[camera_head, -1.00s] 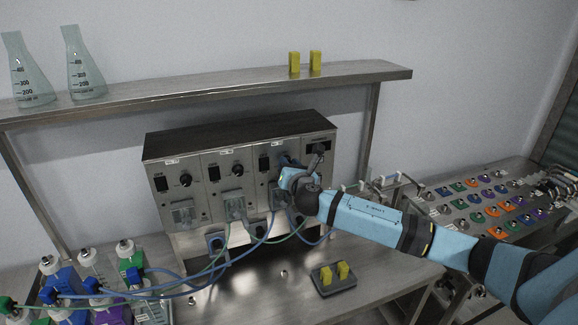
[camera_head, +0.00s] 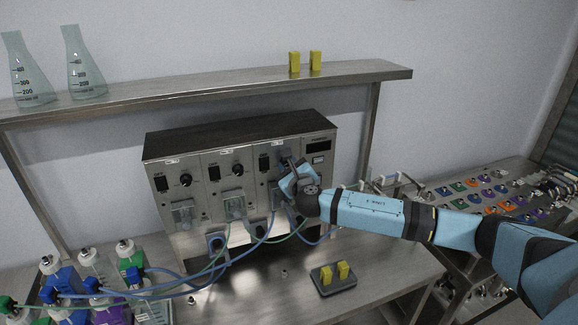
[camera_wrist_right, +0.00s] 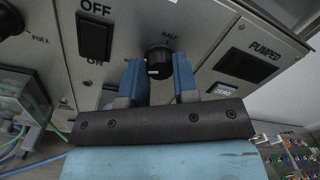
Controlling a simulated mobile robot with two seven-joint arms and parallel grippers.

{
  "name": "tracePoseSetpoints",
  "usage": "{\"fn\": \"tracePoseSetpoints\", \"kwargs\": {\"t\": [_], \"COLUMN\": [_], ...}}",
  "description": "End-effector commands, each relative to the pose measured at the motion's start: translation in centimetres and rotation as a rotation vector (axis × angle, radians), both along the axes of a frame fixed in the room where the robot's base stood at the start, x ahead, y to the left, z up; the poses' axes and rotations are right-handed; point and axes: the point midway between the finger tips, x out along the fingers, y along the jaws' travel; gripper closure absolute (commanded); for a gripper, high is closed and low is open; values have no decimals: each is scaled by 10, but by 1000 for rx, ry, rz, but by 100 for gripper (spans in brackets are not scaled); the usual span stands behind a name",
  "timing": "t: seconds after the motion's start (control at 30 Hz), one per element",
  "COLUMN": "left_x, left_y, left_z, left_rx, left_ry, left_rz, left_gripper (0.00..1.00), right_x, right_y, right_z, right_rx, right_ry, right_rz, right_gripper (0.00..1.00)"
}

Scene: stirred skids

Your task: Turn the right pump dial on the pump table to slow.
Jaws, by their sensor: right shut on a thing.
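The right pump dial (camera_wrist_right: 159,60) is a round black knob on the pump's grey front, below a "HALF" label. It sits between the two blue fingertips of my right gripper (camera_wrist_right: 157,72), which is shut on it. A small pale mark shows low on the knob; I cannot tell its exact setting. The pump unit stands on the pump table (camera_head: 250,287). My left gripper is not in view.
An OFF/ON switch (camera_wrist_right: 94,35) is left of the dial; a "PUMPED" display (camera_wrist_right: 245,66) and ZERO button (camera_wrist_right: 222,90) are right. Blue and green tubes run below the pumps. A grey holder (camera_head: 334,282) with yellow blocks is on the table. A shelf (camera_head: 200,87) hangs above.

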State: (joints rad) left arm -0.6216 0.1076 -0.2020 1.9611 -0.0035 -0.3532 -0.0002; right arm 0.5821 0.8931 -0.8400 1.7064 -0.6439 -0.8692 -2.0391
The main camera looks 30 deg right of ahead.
Motion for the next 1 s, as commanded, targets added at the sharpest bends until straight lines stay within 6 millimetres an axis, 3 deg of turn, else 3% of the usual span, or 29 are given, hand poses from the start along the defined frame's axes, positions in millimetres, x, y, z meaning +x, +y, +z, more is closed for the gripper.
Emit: {"fn": "tracePoseSetpoints", "kwargs": {"t": [0.4,0.9,0.93,1.0], "left_x": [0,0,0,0], "left_y": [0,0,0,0], "left_z": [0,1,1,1], "left_rx": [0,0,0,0], "left_ry": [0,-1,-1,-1], "left_rz": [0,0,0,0], "left_gripper": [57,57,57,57], "right_x": [0,0,0,0], "right_y": [-1,-1,-1,-1], "right_z": [0,1,1,0], "right_rx": [-162,-179,-179,-178], "right_ry": [37,41,41,41], "right_rz": [-1,-1,-1,-1], "right_gripper": [96,96,68,52]}}
